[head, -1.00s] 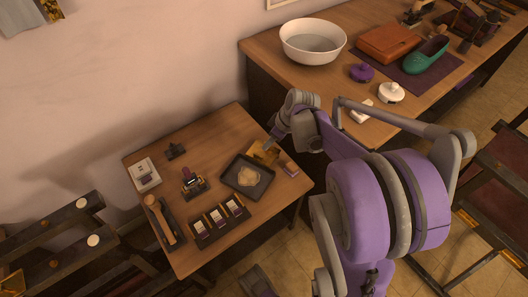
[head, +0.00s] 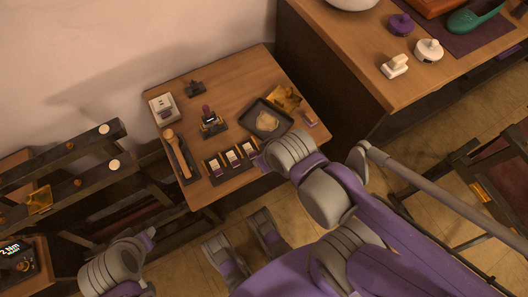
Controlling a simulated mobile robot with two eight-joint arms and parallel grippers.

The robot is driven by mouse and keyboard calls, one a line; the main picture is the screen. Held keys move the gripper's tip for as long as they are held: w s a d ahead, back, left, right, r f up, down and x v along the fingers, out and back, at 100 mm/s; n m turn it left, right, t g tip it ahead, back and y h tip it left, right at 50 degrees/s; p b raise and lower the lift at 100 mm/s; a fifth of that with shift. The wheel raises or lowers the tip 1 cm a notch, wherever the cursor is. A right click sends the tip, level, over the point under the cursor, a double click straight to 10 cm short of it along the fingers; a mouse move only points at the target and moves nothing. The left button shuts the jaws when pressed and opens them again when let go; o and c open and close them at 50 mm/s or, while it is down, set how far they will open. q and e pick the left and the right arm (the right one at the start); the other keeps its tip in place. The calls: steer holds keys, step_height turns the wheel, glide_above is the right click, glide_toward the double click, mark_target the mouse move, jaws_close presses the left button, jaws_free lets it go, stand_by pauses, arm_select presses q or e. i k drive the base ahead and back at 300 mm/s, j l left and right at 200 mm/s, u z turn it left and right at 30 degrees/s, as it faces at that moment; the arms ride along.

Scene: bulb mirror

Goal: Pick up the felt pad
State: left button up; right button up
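On the small wooden table in the head view, a small purple-topped block (head: 309,118) lies near the right edge, beside a gold cloth-like piece (head: 285,98). A pale round piece (head: 268,121) lies in a dark square tray. I cannot tell for sure which of these is the felt pad. My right arm's wrist is over the table's front right edge; its fingers are hidden behind it. My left gripper (head: 149,237) is low at the left, in front of the table and apart from it; its opening is too small to tell.
The table also holds a dark rack (head: 229,160) of small blocks, a stamp-like tool (head: 211,122), a wooden-handled tool (head: 178,153) and a white box (head: 163,108). A larger bench (head: 335,50) stands behind right. A dark shelf frame (head: 60,160) stands left.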

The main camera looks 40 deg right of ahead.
mark_target(309, 118)
steer(key=z, duration=1.35)
